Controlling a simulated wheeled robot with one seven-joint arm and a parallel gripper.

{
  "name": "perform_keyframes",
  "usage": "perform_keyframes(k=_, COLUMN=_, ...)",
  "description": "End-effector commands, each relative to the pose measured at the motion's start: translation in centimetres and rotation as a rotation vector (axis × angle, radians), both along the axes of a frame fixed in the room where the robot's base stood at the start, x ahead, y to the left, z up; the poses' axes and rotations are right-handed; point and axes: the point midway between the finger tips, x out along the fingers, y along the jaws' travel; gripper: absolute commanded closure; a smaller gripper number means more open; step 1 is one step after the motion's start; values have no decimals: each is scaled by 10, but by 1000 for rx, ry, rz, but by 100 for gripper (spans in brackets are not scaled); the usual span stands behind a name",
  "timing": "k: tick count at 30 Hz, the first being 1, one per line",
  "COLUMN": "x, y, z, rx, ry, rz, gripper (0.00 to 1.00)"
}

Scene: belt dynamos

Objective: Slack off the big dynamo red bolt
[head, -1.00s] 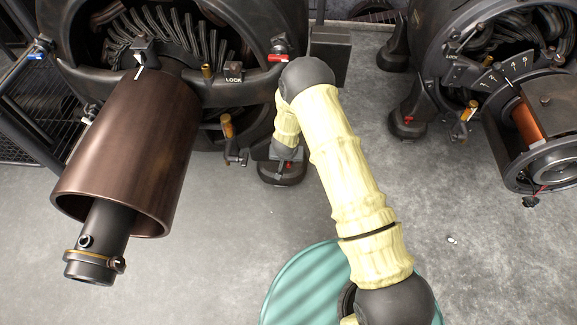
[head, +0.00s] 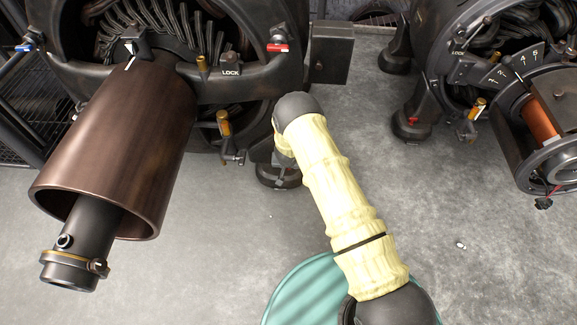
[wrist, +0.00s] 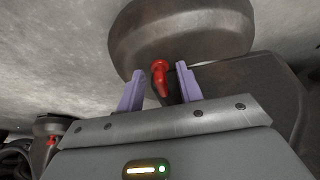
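The big dynamo (head: 160,70) stands at the upper left of the head view, with a large brown cylinder (head: 125,140) in front. In the wrist view, a red bolt (wrist: 160,76) sticks out from a dark rounded foot (wrist: 182,30). My gripper (wrist: 160,84) has two purple fingers, spread apart, one on each side of the bolt. Gaps show between the bolt and both fingers, so the gripper is open and empty. In the head view my arm hides the gripper and the bolt; part of the dynamo's foot (head: 277,174) shows beside it.
A second dynamo (head: 490,70) stands at the right, with a red bolt (head: 413,121) on its foot. Another red bolt (wrist: 52,141) shows at the lower left of the wrist view. The big dynamo has a red-handled lever (head: 278,48). Grey floor (head: 400,190) is clear between the machines.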

Motion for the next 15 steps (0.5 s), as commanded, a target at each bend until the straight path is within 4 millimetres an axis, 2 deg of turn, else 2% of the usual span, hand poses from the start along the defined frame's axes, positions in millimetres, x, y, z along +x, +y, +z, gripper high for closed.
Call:
perform_keyframes(k=2, x=0, y=0, z=0, rx=0, ry=0, rz=0, gripper=68)
perform_keyframes(k=7, x=0, y=0, z=0, rx=0, ry=0, rz=0, gripper=100)
perform_keyframes(k=15, x=0, y=-1, z=0, rx=0, ry=2, rz=18, gripper=100)
